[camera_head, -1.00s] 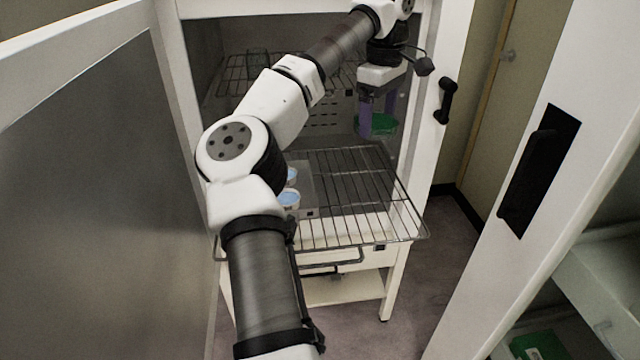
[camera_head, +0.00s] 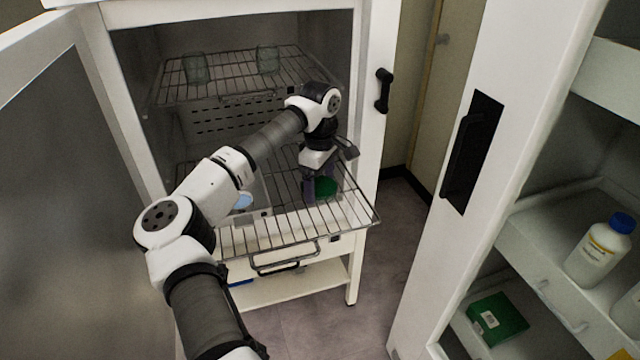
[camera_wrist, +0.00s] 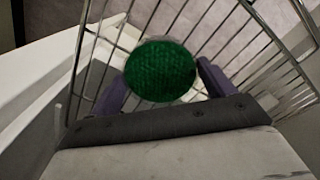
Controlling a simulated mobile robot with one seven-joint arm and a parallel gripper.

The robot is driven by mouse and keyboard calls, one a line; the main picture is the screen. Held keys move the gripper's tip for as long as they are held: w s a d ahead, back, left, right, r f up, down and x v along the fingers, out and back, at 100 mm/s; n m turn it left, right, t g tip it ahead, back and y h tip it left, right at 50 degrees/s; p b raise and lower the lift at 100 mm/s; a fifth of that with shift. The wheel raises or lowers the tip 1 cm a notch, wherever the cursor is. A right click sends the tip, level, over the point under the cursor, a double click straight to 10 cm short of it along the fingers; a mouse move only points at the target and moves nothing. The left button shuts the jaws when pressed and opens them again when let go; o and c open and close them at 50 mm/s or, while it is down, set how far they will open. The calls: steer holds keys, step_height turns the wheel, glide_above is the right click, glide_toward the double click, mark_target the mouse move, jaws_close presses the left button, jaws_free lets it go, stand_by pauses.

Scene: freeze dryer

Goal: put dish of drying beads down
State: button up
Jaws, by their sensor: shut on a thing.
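The dish of drying beads (camera_head: 325,187) is a round dish filled with green beads. It sits low over the right part of the pulled-out lower wire rack (camera_head: 262,236); I cannot tell whether its base touches the wires. My gripper (camera_head: 319,184) points down and is shut on the dish. In the wrist view the green beads (camera_wrist: 160,70) show as a level disc between my purple fingers, with the rack's wires (camera_wrist: 225,40) behind and below. The dish's sides are mostly hidden.
A dish with pale blue contents (camera_head: 243,201) stands left of my gripper, partly hidden by my arm. Two glass beakers (camera_head: 267,59) stand on the upper rack (camera_head: 225,82). The dryer's side wall and handle (camera_head: 384,90) are close on the right. A cabinet with a bottle (camera_head: 602,250) stands farther right.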

mark_target(320, 185)
steer(key=shift+f, duration=0.9)
steer(key=o, duration=0.9)
steer(key=shift+f, duration=0.1)
step_height(320, 185, up, 12)
steer(key=shift+r+b, duration=0.15)
steer(key=shift+b, duration=0.9)
